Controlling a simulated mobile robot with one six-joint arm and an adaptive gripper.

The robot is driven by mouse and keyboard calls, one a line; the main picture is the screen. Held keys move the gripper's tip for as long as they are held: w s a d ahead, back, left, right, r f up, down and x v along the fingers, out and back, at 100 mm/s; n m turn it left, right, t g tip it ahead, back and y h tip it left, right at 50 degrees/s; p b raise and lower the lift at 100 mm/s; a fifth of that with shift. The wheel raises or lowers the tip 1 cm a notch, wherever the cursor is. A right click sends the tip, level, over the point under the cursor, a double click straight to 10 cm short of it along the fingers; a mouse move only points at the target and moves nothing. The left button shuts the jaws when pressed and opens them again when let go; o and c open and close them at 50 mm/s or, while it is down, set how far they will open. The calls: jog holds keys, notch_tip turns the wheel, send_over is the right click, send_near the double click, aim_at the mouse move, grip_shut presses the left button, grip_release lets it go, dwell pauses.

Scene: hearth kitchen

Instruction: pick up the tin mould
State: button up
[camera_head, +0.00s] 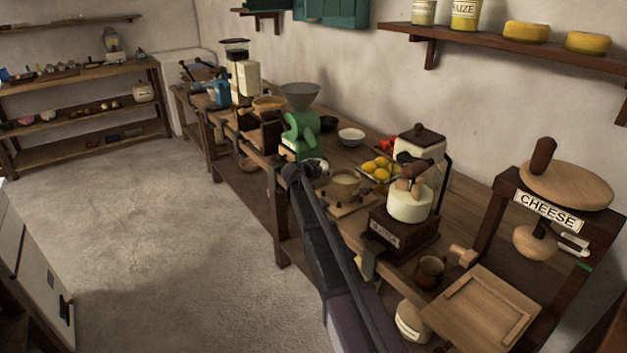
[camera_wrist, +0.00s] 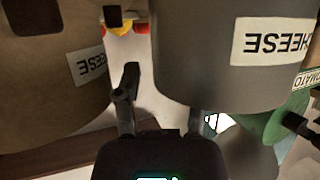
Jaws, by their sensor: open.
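A grey, metal-looking cylinder (camera_wrist: 195,60) with a "CHEESE" label, upside down in the picture, fills the upper right of the wrist view; it looks like the tin mould. I cannot make it out in the head view. My gripper (camera_head: 304,174) is beside the green mill in the head view. In the wrist view my gripper (camera_wrist: 160,108) is open. One dark finger shows left of the grey cylinder, and the other is partly hidden near its lower edge. I cannot tell whether they touch it.
A brown cylinder (camera_wrist: 45,75), also labelled "CHEESE", is close on the left in the wrist view. The green mill (camera_head: 300,132), a plate of yellow fruit (camera_head: 377,168), a grinder (camera_head: 405,230) and a cheese press (camera_head: 545,205) crowd the bench. The floor (camera_head: 150,240) is clear.

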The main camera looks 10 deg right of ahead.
jog(key=shift+w+d+f, duration=0.2)
jog(key=shift+w+d, duration=0.05)
jog(key=shift+w, duration=0.05)
dwell(0.4)
grip_shut()
